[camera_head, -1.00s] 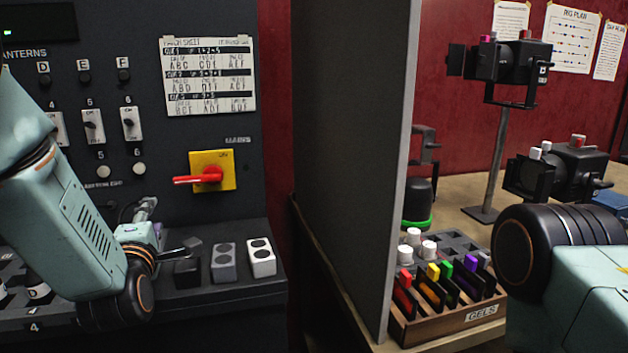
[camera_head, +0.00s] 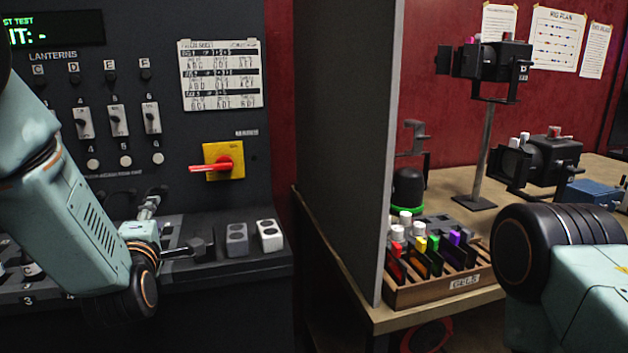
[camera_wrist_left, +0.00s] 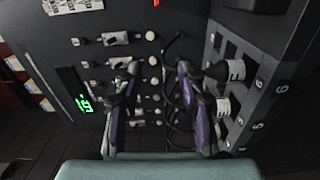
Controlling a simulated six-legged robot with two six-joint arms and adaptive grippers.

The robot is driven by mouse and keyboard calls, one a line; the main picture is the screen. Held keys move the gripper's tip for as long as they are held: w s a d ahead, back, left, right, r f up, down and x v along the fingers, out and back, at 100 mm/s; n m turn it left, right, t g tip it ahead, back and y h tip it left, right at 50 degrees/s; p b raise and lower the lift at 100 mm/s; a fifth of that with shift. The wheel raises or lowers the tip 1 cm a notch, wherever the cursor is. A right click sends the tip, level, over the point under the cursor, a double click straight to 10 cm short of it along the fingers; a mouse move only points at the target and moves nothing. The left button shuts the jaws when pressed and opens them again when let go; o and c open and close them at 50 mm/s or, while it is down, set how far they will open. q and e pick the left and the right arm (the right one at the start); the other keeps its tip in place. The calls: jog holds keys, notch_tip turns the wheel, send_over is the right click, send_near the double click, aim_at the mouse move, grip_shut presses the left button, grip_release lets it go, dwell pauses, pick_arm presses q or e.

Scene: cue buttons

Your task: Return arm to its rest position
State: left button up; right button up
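My left gripper (camera_head: 168,228) is in front of the console, above its sloping ledge, with the arm coming in from the left. In the left wrist view, the left gripper (camera_wrist_left: 158,74) has its two purple and dark fingers apart, with nothing seen between them. Behind the fingers are panel switches and round buttons, with dark cables nearby. Whether the fingers touch anything cannot be told. My right arm shows at the right edge of the head view, but its gripper is out of frame.
The control panel (camera_head: 110,185) carries switches, a yellow plate with a red handle (camera_head: 211,168) and a cue sheet (camera_head: 221,75). Grey (camera_head: 236,240) and white (camera_head: 269,236) button blocks sit on the ledge. A dark partition (camera_head: 335,130) separates it from the gel box (camera_head: 440,290) and lanterns.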

pick_arm(q)
jog(key=s+d+f+m+g+h, duration=0.1)
jog(key=s+d+f+m+g, duration=0.15)
jog(key=s+f+m, duration=0.45)
jog(key=s+d+f+m+g+h, duration=0.15)
jog(key=s+f+m+g, duration=0.25)
jog(key=f, duration=0.6)
jog(key=s+d+f+m+g+h, duration=0.1)
jog(key=s+f+m+g+h, duration=0.15)
jog(key=s+f+m, duration=0.45)
jog(key=s+f+g, duration=0.2)
jog(key=s+f, duration=0.3)
jog(key=s, duration=0.3)
jog(key=s+d+f+m+g+b, duration=0.1)
jog(key=s+f+g, duration=0.2)
jog(key=s+f, duration=0.2)
jog(key=s+f+m+g+b, duration=0.1)
jog(key=s+f+g, duration=0.2)
jog(key=s, duration=0.9)
notch_tip(320, 180, down, 3)
jog(key=shift+d+f, duration=0.1)
jog(key=shift+d, duration=0.3)
